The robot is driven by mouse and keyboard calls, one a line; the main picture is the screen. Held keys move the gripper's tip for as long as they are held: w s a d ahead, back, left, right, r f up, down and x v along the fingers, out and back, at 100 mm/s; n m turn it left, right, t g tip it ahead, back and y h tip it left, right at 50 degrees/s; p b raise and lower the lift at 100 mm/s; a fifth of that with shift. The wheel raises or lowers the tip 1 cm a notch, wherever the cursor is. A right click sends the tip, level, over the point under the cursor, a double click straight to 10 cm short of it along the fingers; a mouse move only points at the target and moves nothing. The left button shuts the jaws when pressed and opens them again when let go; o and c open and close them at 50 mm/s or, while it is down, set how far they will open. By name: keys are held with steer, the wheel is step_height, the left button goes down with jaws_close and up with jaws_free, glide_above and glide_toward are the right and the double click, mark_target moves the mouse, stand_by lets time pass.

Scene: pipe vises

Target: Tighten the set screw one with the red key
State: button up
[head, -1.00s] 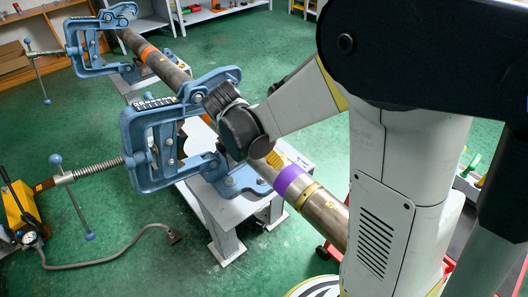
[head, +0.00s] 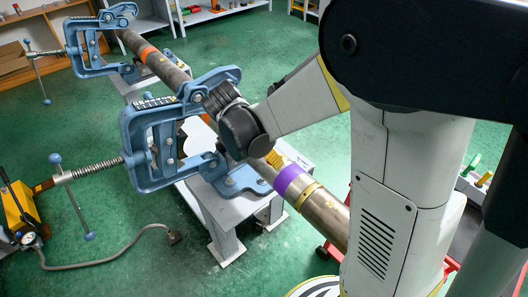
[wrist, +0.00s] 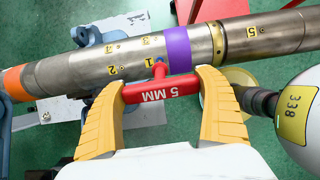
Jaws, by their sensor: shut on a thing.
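The red key (wrist: 160,90), a T-handle marked "5 MM", lies crosswise between the yellow fingers of my gripper (wrist: 162,85) in the wrist view. My gripper is shut on its handle. The key's short shank points at the pipe (wrist: 75,70), next to the yellow label "1" (wrist: 157,61), just left of the purple band (wrist: 179,48). Set screw one is hidden under the shank's tip, so I cannot tell how deep the key sits. In the head view my gripper (head: 273,158) is at the pipe beside the purple band; the key is hidden there.
Two blue pipe vises (head: 150,150) (head: 85,45) hold the pipe over grey stands.

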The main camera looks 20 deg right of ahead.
steer(key=shift+f, duration=0.1)
steer(key=m, duration=0.3)
steer(key=shift+m+b, duration=0.3)
steer(key=shift+m, duration=1.2)
steer(key=shift+c, duration=0.2)
steer(key=shift+m, duration=0.5)
steer(key=m, duration=0.5)
steer(key=shift+b, duration=0.4)
steer(key=shift+m, duration=0.7)
steer(key=shift+o, duration=0.2)
steer(key=m, duration=0.4)
steer(key=shift+m, duration=0.4)
